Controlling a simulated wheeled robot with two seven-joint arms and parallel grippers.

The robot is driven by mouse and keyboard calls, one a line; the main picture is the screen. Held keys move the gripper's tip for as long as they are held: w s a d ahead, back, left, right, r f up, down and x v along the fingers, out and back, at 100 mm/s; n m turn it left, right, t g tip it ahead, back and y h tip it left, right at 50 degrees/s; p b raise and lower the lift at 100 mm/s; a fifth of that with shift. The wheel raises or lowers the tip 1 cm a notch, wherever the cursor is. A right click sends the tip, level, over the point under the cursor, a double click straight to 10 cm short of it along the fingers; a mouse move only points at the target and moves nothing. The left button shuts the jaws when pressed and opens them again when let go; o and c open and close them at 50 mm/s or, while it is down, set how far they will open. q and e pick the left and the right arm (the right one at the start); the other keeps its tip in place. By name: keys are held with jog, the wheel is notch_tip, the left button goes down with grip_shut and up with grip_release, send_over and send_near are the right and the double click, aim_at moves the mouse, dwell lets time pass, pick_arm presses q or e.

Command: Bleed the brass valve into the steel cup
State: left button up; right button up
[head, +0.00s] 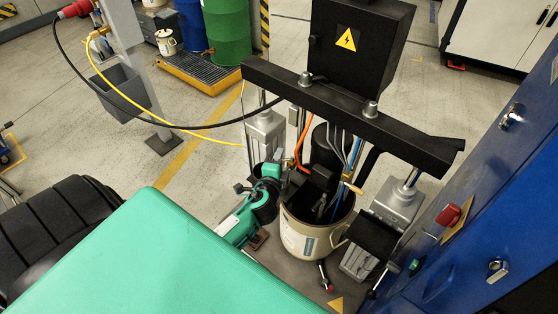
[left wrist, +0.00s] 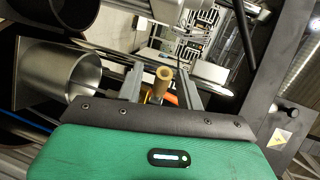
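My left gripper (left wrist: 160,82) has its two fingers apart, pointing away from the wrist camera. A brass-coloured round piece (left wrist: 164,75), which looks like the valve's handle or end, shows between or just beyond them; I cannot tell whether they touch it. A shiny steel open cylinder (left wrist: 70,75), looking like the cup, lies left of the fingers in the left wrist view. In the head view my green and white left gripper (head: 268,172) is left of the open drum (head: 305,243), its fingertips partly hidden among dark pump parts. I cannot pick out the cup there. My right gripper is not seen.
The black crossbar (head: 345,112) of the pump frame spans above the drum. A dark box (head: 360,40) with a warning sign stands on it. An orange hose (head: 300,143) runs down beside the drum. A blue cabinet (head: 500,190) stands close at the right.

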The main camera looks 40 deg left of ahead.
pick_arm(q)
jog(key=shift+s, duration=0.1)
jog(key=b+v, duration=0.4)
jog(key=v, duration=0.9)
jog(key=shift+s+r, duration=0.2)
jog(key=shift+s, duration=0.1)
jog(key=shift+d, duration=0.1)
